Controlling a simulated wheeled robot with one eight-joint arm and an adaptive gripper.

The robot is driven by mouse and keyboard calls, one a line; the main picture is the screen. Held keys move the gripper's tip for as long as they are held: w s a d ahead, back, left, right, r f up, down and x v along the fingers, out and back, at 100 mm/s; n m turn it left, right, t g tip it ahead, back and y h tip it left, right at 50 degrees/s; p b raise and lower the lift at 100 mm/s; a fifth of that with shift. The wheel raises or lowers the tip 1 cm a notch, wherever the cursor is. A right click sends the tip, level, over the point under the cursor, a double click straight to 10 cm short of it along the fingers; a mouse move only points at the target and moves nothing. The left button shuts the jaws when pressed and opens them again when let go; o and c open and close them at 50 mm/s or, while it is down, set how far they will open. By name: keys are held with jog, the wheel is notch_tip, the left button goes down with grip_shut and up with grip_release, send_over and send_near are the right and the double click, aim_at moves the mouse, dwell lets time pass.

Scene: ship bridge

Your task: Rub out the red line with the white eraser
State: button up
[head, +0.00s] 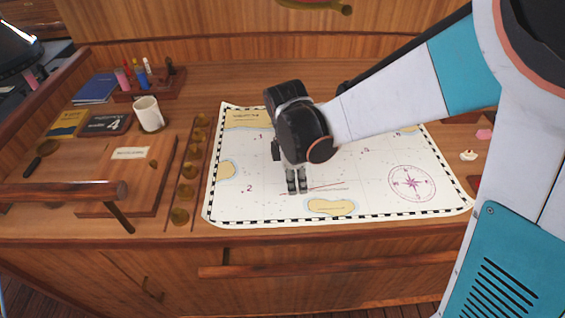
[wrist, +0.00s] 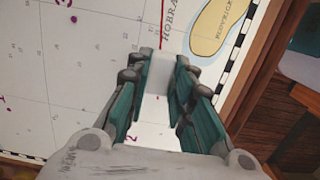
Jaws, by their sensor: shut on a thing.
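The red line (head: 325,187) is a thin stroke on the white sea chart (head: 245,206), low and near its middle. It also shows in the wrist view (wrist: 162,28), running up from between my fingertips. My gripper (head: 296,188) points down at the chart, at the left part of the line. In the wrist view my gripper (wrist: 158,75) has its teal pads closed on the white eraser (wrist: 156,72), which is hard to tell from the pale chart. In the head view the fingers hide the eraser. I cannot tell whether it touches the chart.
A mug (head: 148,114), a wooden board (head: 128,178) and a row of brass discs (head: 184,190) lie left of the chart. A pen rack (head: 150,85) stands behind. A pink piece (head: 484,134) and a small pale item (head: 468,156) lie at the right.

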jog(key=d, duration=0.4)
jog(key=w+d, duration=0.1)
jog(key=d, duration=0.3)
jog(key=w+d, duration=0.1)
jog(key=d, duration=0.4)
jog(key=shift+w+d, duration=0.1)
jog(key=shift+w, duration=0.1)
jog(key=s+a, duration=0.1)
jog(key=a, duration=0.5)
jog(key=s+a, duration=0.1)
jog(key=a, duration=0.5)
jog(key=s+a, duration=0.1)
jog(key=a, duration=0.5)
jog(key=shift+s, duration=0.1)
jog(key=shift+d+f+b, duration=0.1)
jog(key=shift+f+b, duration=0.3)
jog(key=shift+b, duration=0.2)
dwell(2.2)
dwell(0.5)
jog(key=shift+w+d, duration=0.2)
jog(key=shift+d, duration=0.95)
jog(key=shift+w+d, duration=0.2)
jog(key=shift+d, duration=0.9)
